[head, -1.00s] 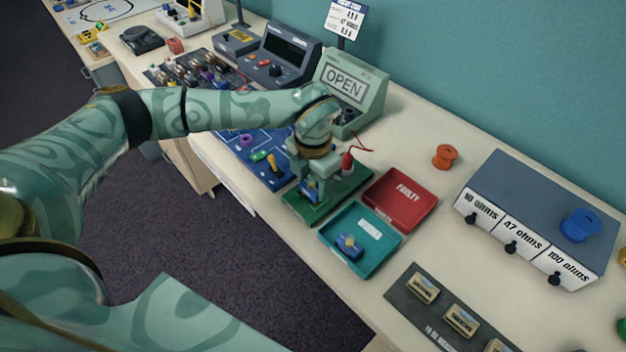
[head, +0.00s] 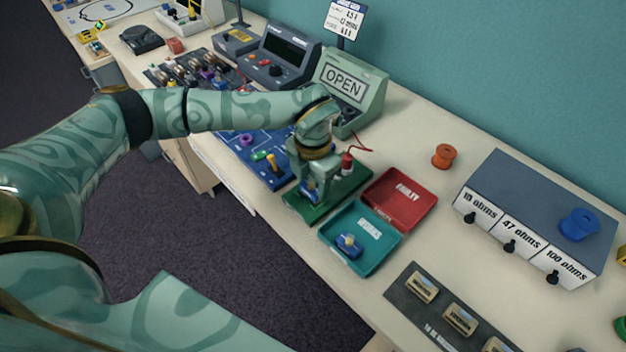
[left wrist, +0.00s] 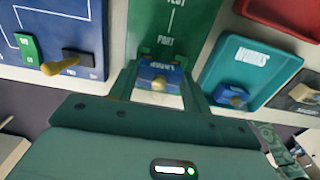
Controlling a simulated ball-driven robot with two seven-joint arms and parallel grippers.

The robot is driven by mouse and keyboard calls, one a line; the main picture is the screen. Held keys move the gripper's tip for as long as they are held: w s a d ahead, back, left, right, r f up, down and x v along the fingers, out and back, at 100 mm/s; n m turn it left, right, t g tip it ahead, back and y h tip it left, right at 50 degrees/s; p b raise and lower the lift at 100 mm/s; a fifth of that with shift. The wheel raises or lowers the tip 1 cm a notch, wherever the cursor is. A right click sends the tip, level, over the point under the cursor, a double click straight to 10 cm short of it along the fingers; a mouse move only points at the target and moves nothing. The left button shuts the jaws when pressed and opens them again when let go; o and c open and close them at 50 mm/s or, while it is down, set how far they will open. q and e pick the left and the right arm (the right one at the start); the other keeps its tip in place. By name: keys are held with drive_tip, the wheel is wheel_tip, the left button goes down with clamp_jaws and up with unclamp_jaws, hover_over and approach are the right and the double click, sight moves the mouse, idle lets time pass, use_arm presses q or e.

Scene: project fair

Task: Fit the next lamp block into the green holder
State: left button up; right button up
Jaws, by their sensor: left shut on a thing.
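My left gripper (head: 309,190) is low over the green holder (head: 332,201), at the holder's front left part. It is shut on a blue lamp block (left wrist: 161,73), which has a tan knob and a printed label. In the left wrist view the block sits between the two fingers, in front of the green board (left wrist: 176,28) printed with "TEST" and "PART". I cannot tell whether the block touches the holder or is seated in it. My right gripper is not in view.
A teal tray (head: 335,259) holds another blue block (head: 348,244). A red tray (head: 421,218) marked "FAULTY" is behind it. A blue board (head: 243,158) lies left of the holder, and the green box reading "OPEN" (head: 372,99) stands behind my wrist.

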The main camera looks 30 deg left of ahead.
use_arm(q)
drive_tip(key=shift+f, duration=0.45)
idle(0.3)
drive_tip(key=o, duration=1.5)
drive_tip(key=shift+o, duration=0.2)
drive_tip(key=shift+r, duration=0.1)
drive_tip(key=shift+r+p, duration=3.25)
drive_tip(key=shift+r, duration=0.7)
